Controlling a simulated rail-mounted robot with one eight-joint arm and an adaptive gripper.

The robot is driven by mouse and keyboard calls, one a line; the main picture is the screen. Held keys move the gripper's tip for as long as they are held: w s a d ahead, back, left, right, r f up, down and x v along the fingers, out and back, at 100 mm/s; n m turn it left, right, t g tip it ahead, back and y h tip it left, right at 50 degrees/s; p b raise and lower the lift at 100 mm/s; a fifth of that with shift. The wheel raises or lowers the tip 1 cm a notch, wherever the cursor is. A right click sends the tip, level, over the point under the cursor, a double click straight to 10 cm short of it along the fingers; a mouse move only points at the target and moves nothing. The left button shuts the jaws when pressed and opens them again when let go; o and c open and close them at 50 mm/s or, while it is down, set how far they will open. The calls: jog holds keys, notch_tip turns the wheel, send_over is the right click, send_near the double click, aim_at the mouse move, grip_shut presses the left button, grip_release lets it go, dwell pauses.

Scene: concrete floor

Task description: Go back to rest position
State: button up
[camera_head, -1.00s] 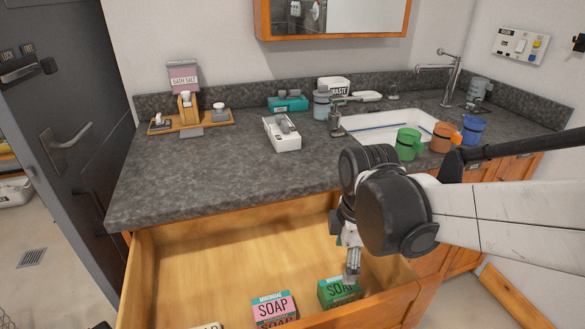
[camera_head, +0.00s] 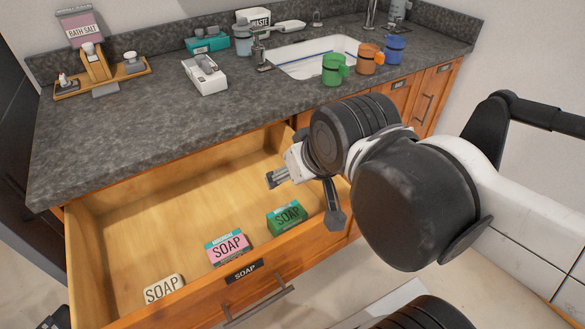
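My gripper (camera_head: 279,178) hangs over the right part of the open wooden drawer (camera_head: 150,208). Its fingers point left and are clear of the soaps. They are small in view, and I cannot tell whether they are open or shut. In the drawer, along its front, lie a green soap box (camera_head: 287,217), a pink soap box (camera_head: 228,248) and a whitish soap item (camera_head: 164,289). The green box is the nearest to my gripper, with a gap between them.
The grey stone counter (camera_head: 130,150) lies behind the drawer. Green (camera_head: 334,70), orange (camera_head: 369,60) and blue (camera_head: 396,48) mugs stand near the sink (camera_head: 300,62). A white dispenser box (camera_head: 205,75) and a wooden tray (camera_head: 128,75) are further left. The drawer's back is bare.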

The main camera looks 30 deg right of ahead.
notch_tip(320, 180, up, 6)
jog(key=p, duration=0.6)
jog(key=shift+r, duration=0.15)
dwell(0.7)
